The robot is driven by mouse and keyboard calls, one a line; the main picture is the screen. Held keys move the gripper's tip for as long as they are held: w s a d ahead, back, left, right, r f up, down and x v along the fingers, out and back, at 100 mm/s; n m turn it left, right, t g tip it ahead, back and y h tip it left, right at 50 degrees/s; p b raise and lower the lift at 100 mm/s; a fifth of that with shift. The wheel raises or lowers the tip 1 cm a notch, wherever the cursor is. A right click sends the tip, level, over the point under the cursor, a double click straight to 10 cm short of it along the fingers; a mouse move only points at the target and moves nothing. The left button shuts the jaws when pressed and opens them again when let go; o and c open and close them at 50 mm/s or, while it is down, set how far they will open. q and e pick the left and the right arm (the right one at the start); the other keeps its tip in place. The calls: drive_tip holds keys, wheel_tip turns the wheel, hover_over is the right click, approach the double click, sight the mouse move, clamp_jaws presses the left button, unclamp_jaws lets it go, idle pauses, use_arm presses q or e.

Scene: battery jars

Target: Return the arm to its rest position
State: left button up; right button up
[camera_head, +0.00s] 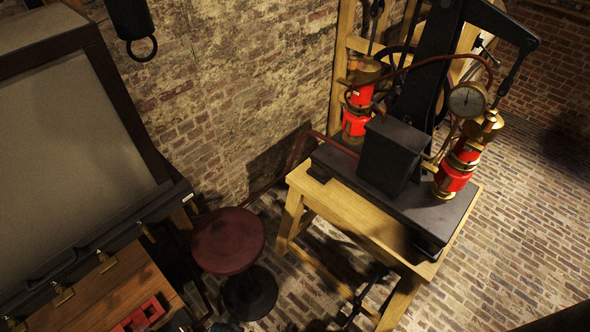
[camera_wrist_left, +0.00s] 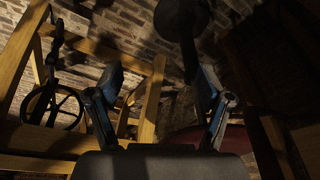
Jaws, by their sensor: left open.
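My left gripper (camera_wrist_left: 158,84) shows in the left wrist view with its two fingers well apart. Nothing sits between the fingers, so it is open and empty. Behind it are wooden beams, a dark wheel (camera_wrist_left: 52,108) at the left and a brick surface, all in dim light. No arm or gripper of mine can be made out in the head view. My right gripper is in neither view. No battery jars can be made out.
In the head view, a wooden table (camera_head: 300,183) carries an apparatus with red cylinders (camera_head: 455,178) and a gauge (camera_head: 467,99). A round red stool (camera_head: 228,240) stands left of it. A large framed panel (camera_head: 65,150) and wooden desk (camera_head: 105,290) fill the left. Brick floor at right is clear.

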use_arm(q)
drive_tip(key=s+a+f+g, duration=0.1)
drive_tip(key=s+f, duration=0.4)
drive_tip(key=f, duration=0.5)
drive_tip(key=s+f, duration=0.4)
drive_tip(key=f, duration=0.6)
drive_tip(key=s+a+f, duration=0.2)
drive_tip(key=s+f, duration=0.5)
drive_tip(key=s, duration=0.4)
drive_tip(key=shift+s+a+f+g+b, duration=0.2)
drive_tip(key=shift+s+g+b, duration=0.1)
drive_tip(key=shift+s+g, duration=0.1)
